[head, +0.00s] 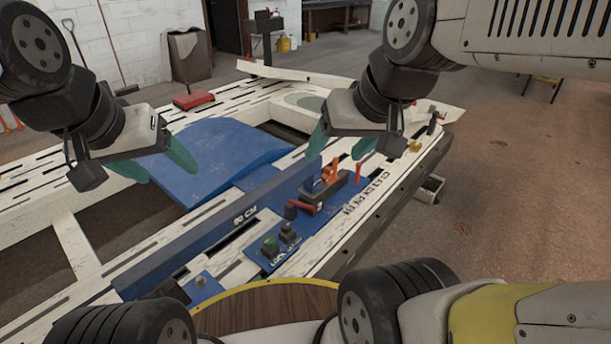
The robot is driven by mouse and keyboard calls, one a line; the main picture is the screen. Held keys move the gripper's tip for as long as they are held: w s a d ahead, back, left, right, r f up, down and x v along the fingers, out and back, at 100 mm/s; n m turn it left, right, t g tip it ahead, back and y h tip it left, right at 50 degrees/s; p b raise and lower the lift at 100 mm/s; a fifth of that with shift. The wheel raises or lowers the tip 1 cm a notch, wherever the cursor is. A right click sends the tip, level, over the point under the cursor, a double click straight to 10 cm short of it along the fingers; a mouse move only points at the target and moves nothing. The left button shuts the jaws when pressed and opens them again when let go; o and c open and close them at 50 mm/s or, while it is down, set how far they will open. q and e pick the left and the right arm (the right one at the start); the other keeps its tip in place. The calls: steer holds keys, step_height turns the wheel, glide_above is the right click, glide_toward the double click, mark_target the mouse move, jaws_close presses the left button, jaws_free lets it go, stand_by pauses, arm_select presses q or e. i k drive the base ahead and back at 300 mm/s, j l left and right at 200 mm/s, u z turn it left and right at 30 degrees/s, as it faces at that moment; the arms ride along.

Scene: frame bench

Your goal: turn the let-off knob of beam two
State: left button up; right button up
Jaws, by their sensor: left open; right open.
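A white frame bench (140,258) with blue parts fills the middle of the head view. On its near blue panel stand a green-topped knob (270,246) and a dark knob (289,233). A brass-coloured knob (415,145) is at the far right end of the rail. I cannot tell which is the let-off knob of beam two; the lettering is too small. My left gripper (157,164) is open with teal fingers, above the bench's left side by a blue curved plate (215,155). My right gripper (341,149) is open above the rail, near an orange clamp (330,172); contact is unclear.
Red levers (306,205) and a dark block (338,190) stick up from the rail. A red box (193,100) lies at the bench's far end. A round wooden top (262,305) is close to me.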

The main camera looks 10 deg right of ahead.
mark_target(286, 227)
steer(key=i+l+u, duration=0.1)
steer(key=l+u, duration=0.35)
steer(key=l, duration=0.25)
steer(key=l+u, duration=0.5)
steer(key=l, duration=0.25)
steer(key=k+l+u, duration=0.1)
steer(key=l+u, duration=0.35)
steer(key=l, duration=0.25)
